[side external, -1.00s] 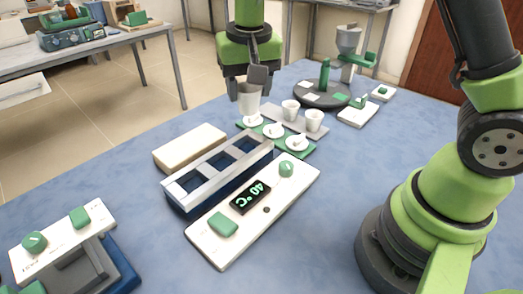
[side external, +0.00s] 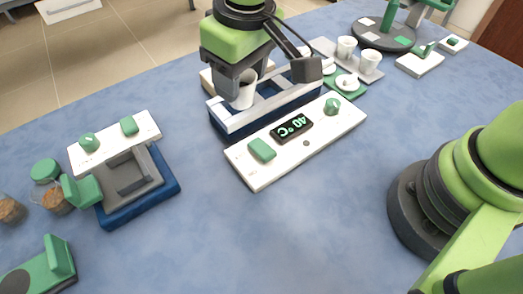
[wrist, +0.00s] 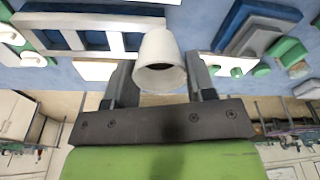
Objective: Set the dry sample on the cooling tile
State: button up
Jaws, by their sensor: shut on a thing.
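My gripper (side external: 238,88) is shut on a white cup (side external: 245,92), which is upright, mouth up. In the side view the cup appears over the left end of a blue and silver block with open wells (side external: 228,122); its exact height is unclear. The wrist view shows the cup (wrist: 160,50) between my two fingers, beside the block (wrist: 90,22); what is in it is too dark to tell. A cream slab (side external: 206,80), possibly the cooling tile, lies behind the block, mostly hidden by my gripper and the block.
A white panel (side external: 340,115) reading 40 °C fronts the block. Two white cups (side external: 370,61) stand on a grey tray at the back, near knobbed white lids (side external: 347,83) on a green mat. The front middle is clear.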

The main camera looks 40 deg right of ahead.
jog(key=s+a+f+n, duration=0.1)
jog(key=s+a+f, duration=0.2)
jog(key=a, duration=0.4)
send_near(220, 179)
jog(key=shift+w+f, duration=0.2)
jog(key=shift+f, duration=0.85)
jog(key=shift+w+f, duration=0.2)
jog(key=shift+f, duration=0.9)
jog(key=shift+f, duration=0.1)
jog(key=o, duration=0.9)
jog(key=r, duration=0.4)
jog(key=s+r, duration=0.1)
jog(key=r, duration=0.7)
jog(key=shift+s+d, duration=0.35)
jog(key=shift+d, duration=0.05)
jog(key=shift+r, duration=0.1)
